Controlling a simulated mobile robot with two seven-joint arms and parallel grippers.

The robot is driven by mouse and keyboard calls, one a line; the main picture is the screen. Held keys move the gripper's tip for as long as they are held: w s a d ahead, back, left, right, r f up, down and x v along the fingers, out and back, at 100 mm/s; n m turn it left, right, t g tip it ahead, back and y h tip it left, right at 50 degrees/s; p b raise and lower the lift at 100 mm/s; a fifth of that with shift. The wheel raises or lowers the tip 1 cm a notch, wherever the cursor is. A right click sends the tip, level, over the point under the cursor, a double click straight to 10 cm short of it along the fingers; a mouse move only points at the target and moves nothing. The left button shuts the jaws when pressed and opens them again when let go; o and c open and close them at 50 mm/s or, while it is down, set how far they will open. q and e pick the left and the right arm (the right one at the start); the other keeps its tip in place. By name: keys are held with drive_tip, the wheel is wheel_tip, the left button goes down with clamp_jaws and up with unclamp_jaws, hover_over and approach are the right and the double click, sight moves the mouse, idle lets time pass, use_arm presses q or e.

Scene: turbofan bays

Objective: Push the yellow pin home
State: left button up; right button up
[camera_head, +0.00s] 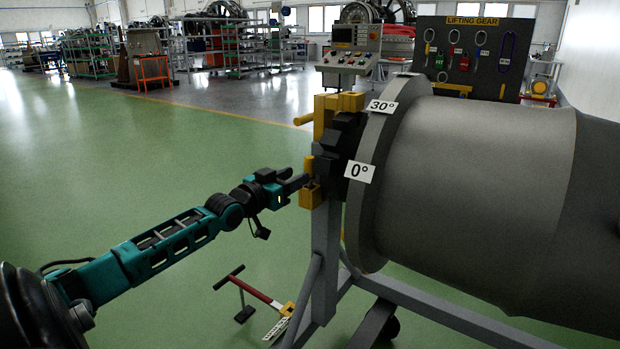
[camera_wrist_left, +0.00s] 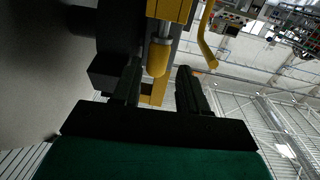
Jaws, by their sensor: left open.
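The yellow pin (camera_wrist_left: 158,58) shows in the left wrist view as a rounded yellow tip on a metal shaft, coming out of a yellow block (camera_wrist_left: 170,9). My left gripper (camera_wrist_left: 161,80) is open, with one dark finger on each side of the line of the pin's tip. I cannot tell whether a finger touches it. In the head view my left gripper (camera_head: 299,182) is at the lower yellow part of the fixture (camera_head: 310,196), on the near side of the large grey casing (camera_head: 470,180). The pin is not clear there. My right gripper is not in view.
A yellow handle (camera_head: 303,119) sticks out left above my gripper. The casing carries 0° (camera_head: 359,171) and 30° (camera_head: 381,106) labels and rests on a grey stand (camera_head: 325,260). A red-handled T-bar tool (camera_head: 255,291) is low beside the stand. Green floor to the left is clear.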

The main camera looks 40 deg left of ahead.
sight(309, 168)
use_arm(q)
drive_tip(key=shift+w+b, duration=1.25)
drive_tip(key=shift+w, duration=1.9)
drive_tip(key=shift+r, duration=0.1)
drive_tip(key=c, duration=0.8)
